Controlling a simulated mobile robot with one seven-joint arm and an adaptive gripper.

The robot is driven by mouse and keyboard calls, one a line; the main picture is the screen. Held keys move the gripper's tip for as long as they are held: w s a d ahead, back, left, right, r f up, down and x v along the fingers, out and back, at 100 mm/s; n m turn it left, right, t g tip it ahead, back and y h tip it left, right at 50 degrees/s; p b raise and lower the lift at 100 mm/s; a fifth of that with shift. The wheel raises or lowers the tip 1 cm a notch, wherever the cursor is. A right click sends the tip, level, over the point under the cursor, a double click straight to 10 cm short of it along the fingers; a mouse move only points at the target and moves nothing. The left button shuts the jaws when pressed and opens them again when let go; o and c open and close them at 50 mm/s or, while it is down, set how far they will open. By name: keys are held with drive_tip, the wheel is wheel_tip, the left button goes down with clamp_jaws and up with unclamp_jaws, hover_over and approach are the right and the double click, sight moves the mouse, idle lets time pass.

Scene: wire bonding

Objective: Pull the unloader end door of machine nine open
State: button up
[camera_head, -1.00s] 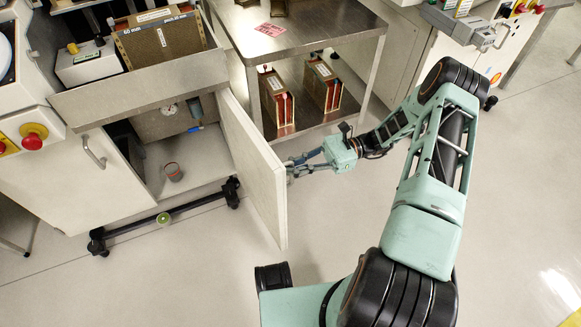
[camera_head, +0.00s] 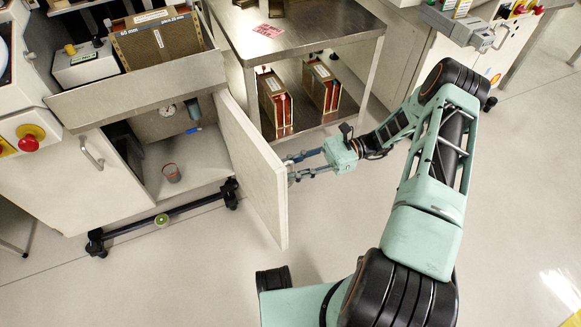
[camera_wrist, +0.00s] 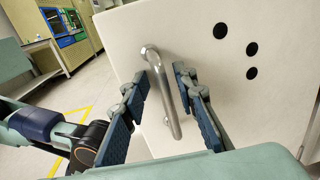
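The white end door (camera_head: 252,165) stands swung open from the cabinet under the machine at the left. Its outer face (camera_wrist: 250,105) fills much of the wrist view and bears three black dots. A metal bar handle (camera_wrist: 163,90) is fixed on that face. My gripper (camera_wrist: 160,82) is at the handle, with one blue-padded finger on each side of the bar. Gaps show between the fingers and the bar, so it looks open around it. In the head view my gripper (camera_head: 293,168) is at the door's outer side, and the handle is hidden.
Floor (camera_head: 190,275) in front of the door is clear.

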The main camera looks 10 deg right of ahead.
drive_tip(key=v, duration=1.2)
drive_tip(key=shift+r, duration=0.1)
